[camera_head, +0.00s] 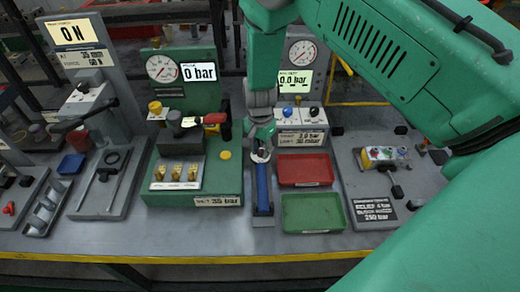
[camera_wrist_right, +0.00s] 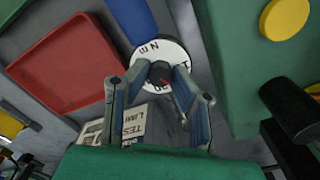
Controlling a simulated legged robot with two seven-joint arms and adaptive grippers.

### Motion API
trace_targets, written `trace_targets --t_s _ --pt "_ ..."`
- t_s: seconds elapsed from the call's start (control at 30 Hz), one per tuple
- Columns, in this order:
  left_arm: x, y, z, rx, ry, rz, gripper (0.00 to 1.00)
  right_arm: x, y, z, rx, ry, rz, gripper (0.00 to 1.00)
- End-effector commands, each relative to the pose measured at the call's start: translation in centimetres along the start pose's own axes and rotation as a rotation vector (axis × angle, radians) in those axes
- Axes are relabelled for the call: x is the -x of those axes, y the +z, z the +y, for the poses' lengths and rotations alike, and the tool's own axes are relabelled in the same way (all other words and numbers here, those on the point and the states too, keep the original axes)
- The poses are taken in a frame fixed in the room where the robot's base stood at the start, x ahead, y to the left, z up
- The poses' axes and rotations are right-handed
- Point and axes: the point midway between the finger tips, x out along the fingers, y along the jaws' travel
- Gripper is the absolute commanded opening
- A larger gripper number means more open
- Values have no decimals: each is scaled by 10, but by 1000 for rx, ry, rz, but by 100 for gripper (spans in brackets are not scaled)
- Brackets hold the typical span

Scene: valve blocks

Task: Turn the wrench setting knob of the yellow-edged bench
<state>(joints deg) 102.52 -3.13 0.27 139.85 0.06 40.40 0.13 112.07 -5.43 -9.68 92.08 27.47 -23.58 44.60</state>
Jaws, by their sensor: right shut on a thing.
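The wrench setting knob (camera_wrist_right: 160,72) is a small dark knob on a white lettered dial (camera_wrist_right: 146,50). It sits at the end of a blue wrench body (camera_head: 262,185) on the grey bench with a yellow front edge (camera_head: 200,258). My right gripper (camera_wrist_right: 160,78) has its two fingers on either side of the knob, closed on it. In the head view my right gripper (camera_head: 261,148) comes down from above at the far end of the blue body and hides most of the knob. My left gripper is in neither view.
A red tray (camera_head: 304,169) and a green tray (camera_head: 312,212) lie just right of the wrench. A green block (camera_head: 222,180) with a 0 bar display stands close on its left. A grey panel with valves (camera_head: 380,190) is further right.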

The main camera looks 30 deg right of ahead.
Motion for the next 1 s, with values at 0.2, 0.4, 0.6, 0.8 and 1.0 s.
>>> trace_targets --t_s 0.2,0.4,0.6,0.8,1.0 --pt "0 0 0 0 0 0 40 1 0 -1 -14 -1 1 0" --pt "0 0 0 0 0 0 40 1 0 -1 -13 -1 1 0" --pt "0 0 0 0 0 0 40 1 0 0 -12 -1 0 40" --pt "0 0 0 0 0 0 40 0 0 0 -12 0 0 40" --pt "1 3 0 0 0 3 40 16 -1 -1 -12 -2 2 40"
